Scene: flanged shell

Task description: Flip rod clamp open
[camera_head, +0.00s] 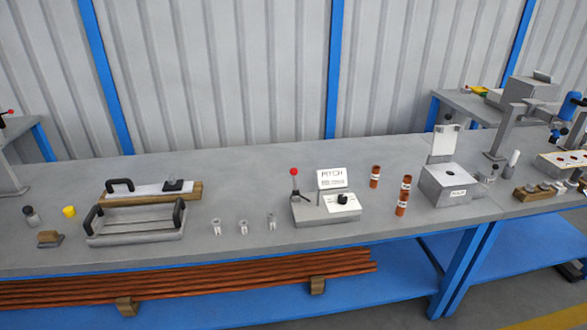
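A grey block fixture (318,216) with a sign reading "PITCH" (332,178) stands on the bench. A lever with a red ball knob (294,172) rises upright at its left end, and a black knob (343,199) sits on its white plate. I cannot tell which part is the rod clamp, or whether it is open or shut. Another grey block (450,190) with a raised plate (444,146) stands to the right. Long copper-brown rods (190,289) lie on the blue lower shelf. Neither of my grippers is in view.
The grey bench top (250,170) is clear at the back middle. A tray with black handles (137,224) sits left. Three small metal fittings (243,227) stand in a row. Copper-coloured cylinders (375,178) stand right of the fixture. A grey press-like machine (520,95) rises at far right.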

